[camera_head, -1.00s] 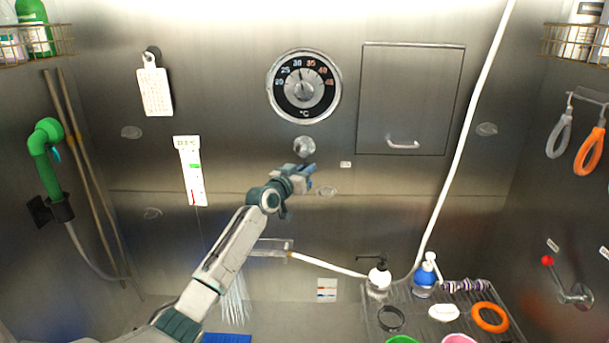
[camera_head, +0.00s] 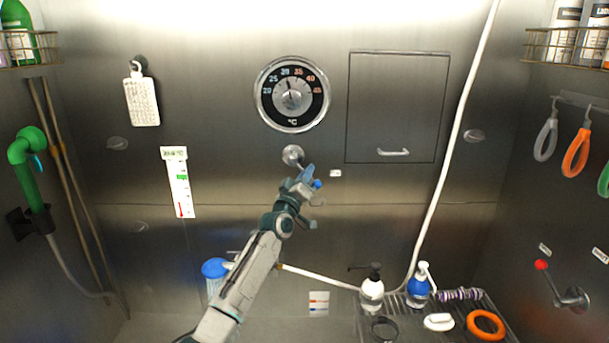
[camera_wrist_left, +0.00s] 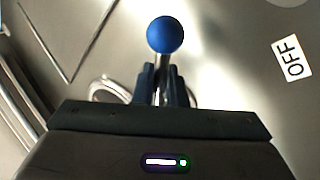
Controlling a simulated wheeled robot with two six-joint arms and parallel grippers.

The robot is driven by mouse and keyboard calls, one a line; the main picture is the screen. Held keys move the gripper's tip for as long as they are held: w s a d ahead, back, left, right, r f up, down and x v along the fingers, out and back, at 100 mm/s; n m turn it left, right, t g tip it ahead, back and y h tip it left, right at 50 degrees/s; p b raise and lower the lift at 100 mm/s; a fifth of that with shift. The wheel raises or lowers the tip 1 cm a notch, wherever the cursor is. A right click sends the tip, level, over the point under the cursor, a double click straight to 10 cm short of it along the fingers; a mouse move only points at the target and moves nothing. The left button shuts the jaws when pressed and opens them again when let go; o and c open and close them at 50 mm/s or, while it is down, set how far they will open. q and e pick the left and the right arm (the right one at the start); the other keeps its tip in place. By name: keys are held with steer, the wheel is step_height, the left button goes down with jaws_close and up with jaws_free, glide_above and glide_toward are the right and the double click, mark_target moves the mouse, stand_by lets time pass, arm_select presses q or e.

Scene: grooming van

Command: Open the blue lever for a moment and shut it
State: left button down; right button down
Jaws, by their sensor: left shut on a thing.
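The blue lever shows in the wrist view as a blue ball knob (camera_wrist_left: 165,34) on a thin metal rod. My left gripper (camera_wrist_left: 163,86) has its two fingers shut on the rod just below the knob. The gripper hides most of the rod there. A small white label (camera_head: 335,173) is right of the lever; in the wrist view it reads OFF (camera_wrist_left: 293,57).
A temperature dial (camera_head: 292,94) is above the lever, and a panel door (camera_head: 397,108) is at right. A blue round thing (camera_head: 215,268) with pale streaks below is at lower left. Bottles and rings stand on a rack (camera_head: 400,296) at lower right. A red-knobbed lever (camera_head: 541,265) is farther right.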

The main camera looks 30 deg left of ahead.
stand_by(0.5)
arm_select(q)
steer(key=c, duration=1.6)
jaws_free()
steer(key=shift+o, duration=0.2)
steer(key=p+v, duration=0.5)
steer(key=v, duration=0.6)
steer(key=shift+p, duration=0.3)
steer(key=shift+w, duration=0.15)
